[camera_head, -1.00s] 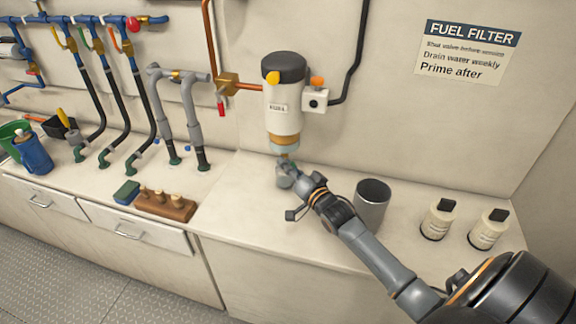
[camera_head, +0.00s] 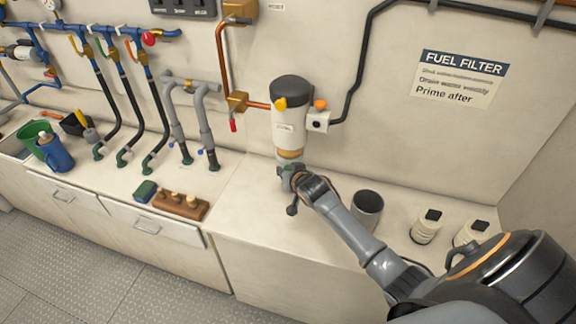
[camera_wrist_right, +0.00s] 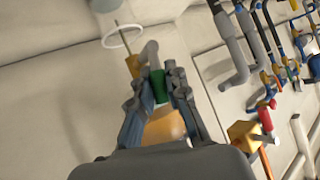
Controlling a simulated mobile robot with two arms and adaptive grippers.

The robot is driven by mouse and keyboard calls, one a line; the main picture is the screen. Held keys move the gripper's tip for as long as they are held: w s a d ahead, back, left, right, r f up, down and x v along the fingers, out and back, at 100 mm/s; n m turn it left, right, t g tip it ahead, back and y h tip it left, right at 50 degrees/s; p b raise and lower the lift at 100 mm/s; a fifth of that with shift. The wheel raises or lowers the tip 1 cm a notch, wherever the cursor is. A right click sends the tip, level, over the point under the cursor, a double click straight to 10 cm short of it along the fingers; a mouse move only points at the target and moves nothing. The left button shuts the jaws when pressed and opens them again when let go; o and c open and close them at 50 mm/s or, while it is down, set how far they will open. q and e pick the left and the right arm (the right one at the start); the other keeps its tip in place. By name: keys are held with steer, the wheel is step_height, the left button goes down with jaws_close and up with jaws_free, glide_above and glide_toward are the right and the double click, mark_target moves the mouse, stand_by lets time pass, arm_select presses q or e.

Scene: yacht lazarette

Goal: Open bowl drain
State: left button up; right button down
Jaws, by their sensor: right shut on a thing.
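The fuel filter (camera_head: 289,125) hangs on the wall, with a white body and a dark cap. Its amber bowl (camera_head: 290,154) is at the bottom; in the right wrist view the amber bowl (camera_wrist_right: 165,127) shows behind the fingers. My right gripper (camera_head: 290,178) is just below the bowl. In the right wrist view my right gripper (camera_wrist_right: 158,84) is shut on a small green drain knob (camera_wrist_right: 158,88), one finger on each side. The fingers hide part of the knob, and I cannot tell how far it is turned. My left gripper is out of view.
A grey metal cup (camera_head: 367,209) stands on the counter right of my right gripper, close to my forearm. Two white bottles (camera_head: 427,227) stand farther right. A wooden block with pegs (camera_head: 181,205) and grey pipes (camera_head: 205,125) are to the left.

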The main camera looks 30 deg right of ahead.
steer(key=shift+w+a+n+g+h, duration=0.25)
steer(key=shift+n+g+h, duration=0.25)
steer(key=shift+g+h, duration=0.15)
steer(key=c, duration=1.3)
jaws_free()
